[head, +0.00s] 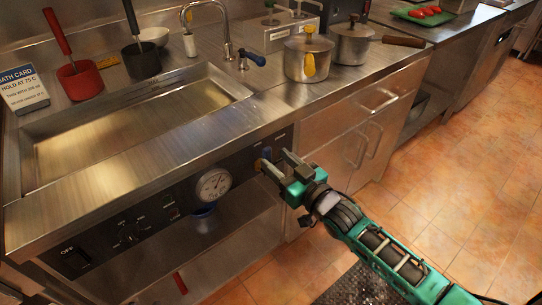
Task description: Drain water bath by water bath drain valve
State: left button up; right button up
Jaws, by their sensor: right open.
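The steel water bath (70,125) is set into the counter at the left. It has a long rectangular basin; I cannot tell the water level in it. Its dark front panel (150,216) carries a round dial gauge (214,184) and knobs. My left gripper is not in view.
A faucet (226,40) and two steel pots (308,58) stand on the counter behind. A red holder (80,82) and a black holder (141,62) stand behind the bath. The tiled floor at right is clear.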

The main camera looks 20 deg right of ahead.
aim_at(269, 154)
jog(key=shift+x, duration=1.6)
jog(key=shift+c, duration=0.5)
grip_shut()
